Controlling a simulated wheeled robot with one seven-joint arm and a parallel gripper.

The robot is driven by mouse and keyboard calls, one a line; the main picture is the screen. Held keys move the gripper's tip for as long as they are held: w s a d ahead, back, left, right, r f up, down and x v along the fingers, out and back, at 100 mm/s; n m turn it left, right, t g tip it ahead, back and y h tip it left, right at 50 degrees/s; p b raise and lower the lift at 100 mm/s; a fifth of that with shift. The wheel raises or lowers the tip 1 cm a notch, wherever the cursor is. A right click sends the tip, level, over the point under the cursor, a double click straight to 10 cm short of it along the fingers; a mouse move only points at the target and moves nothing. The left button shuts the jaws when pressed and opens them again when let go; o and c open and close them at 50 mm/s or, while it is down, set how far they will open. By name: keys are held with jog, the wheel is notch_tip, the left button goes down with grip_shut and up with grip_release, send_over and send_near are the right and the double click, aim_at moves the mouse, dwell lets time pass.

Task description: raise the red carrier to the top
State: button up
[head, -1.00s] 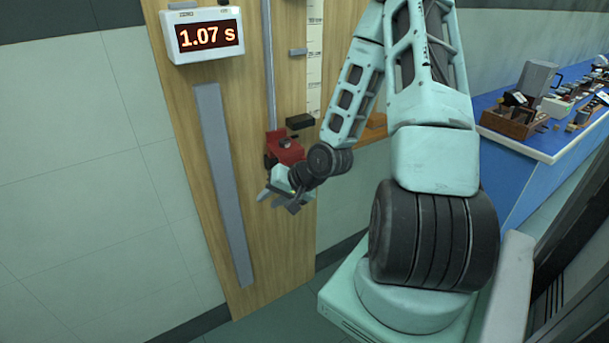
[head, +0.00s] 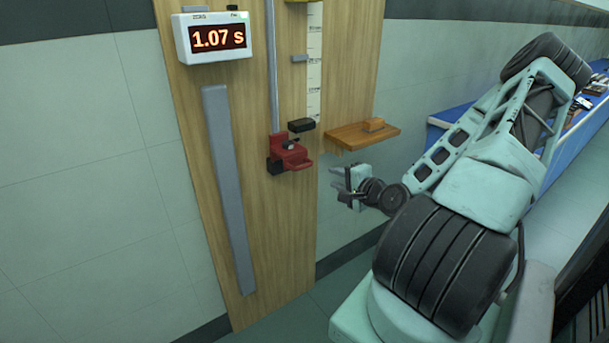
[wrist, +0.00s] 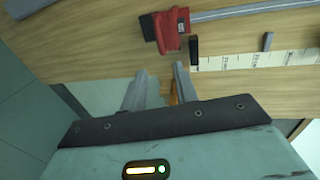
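The red carrier (head: 288,155) sits low on a vertical metal rail (head: 271,70) on the wooden board, with a black block (head: 301,125) just above its right side. In the wrist view the carrier (wrist: 167,30) lies beyond my fingertips, at the top. My gripper (head: 340,186) is below and to the right of the carrier, apart from it. In the wrist view my gripper (wrist: 158,80) has its two fingers spread with a gap between them and nothing held.
A long grey bar (head: 229,190) runs down the board. A wooden shelf (head: 362,135) with a small block juts out right of the carrier, above my gripper. A scale strip (head: 314,60) stands beside the rail.

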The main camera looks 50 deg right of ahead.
aim_at(305, 167)
jog(key=x, duration=0.8)
jog(key=b+x, duration=0.1)
jog(key=x, duration=0.6)
jog(key=shift+w+a+f, duration=0.15)
jog(key=shift+w+f, duration=0.05)
jog(key=shift+w, duration=0.2)
grip_shut()
